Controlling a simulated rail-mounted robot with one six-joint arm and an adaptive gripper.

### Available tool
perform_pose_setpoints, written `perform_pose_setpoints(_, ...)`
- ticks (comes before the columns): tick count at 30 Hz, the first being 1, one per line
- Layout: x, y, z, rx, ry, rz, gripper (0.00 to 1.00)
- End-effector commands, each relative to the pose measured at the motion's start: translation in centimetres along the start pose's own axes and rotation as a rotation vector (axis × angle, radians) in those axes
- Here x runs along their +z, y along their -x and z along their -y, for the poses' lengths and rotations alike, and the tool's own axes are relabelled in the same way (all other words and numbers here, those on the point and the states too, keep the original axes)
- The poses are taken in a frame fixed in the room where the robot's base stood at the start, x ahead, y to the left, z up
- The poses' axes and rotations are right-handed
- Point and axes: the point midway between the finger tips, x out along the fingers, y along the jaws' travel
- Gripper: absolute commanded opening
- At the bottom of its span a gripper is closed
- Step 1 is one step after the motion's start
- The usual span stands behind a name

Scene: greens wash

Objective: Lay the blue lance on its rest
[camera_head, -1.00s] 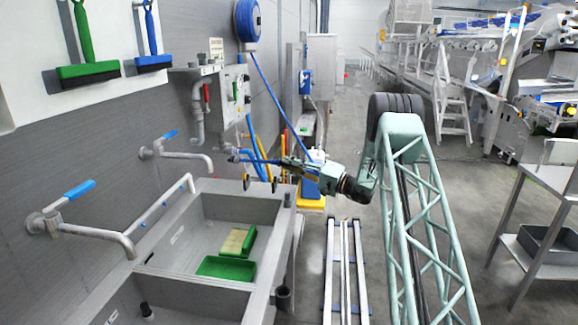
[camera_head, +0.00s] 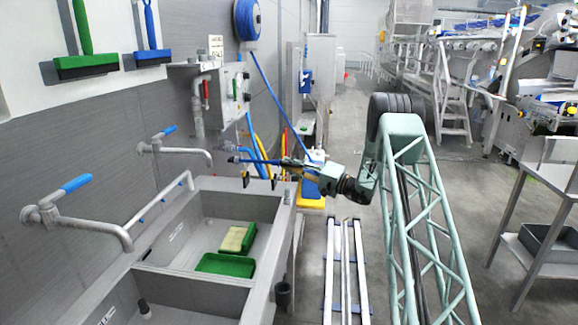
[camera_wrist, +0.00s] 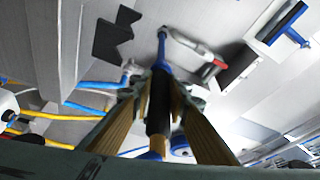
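The blue lance (camera_head: 262,161) is a thin rod held roughly level above the far end of the sink. In the wrist view the lance (camera_wrist: 163,58) runs up from between the two wood-coloured fingers, with a dark grip section between them. My gripper (camera_head: 284,163) is shut on it; it also fills the lower wrist view (camera_wrist: 159,92). Two small dark upright pieces (camera_head: 245,179) stand just below the lance near the sink's far rim and look like its rest. I cannot tell whether the lance touches them.
The grey double sink (camera_head: 180,272) holds a green tray (camera_head: 225,264) and a green-and-cream brush or pad (camera_head: 236,239). Two blue-handled taps (camera_head: 75,184) jut from the left wall. Blue and yellow hoses (camera_head: 257,150) hang behind the lance. The floor aisle beyond is clear.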

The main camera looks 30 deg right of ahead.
Motion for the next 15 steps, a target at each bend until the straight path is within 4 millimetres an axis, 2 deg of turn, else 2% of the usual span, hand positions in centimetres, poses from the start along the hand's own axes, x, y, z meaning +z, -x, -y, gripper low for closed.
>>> perform_pose_setpoints(15, 0.9, 0.4, -3.1, -0.001, 0.001, 0.0, 0.12)
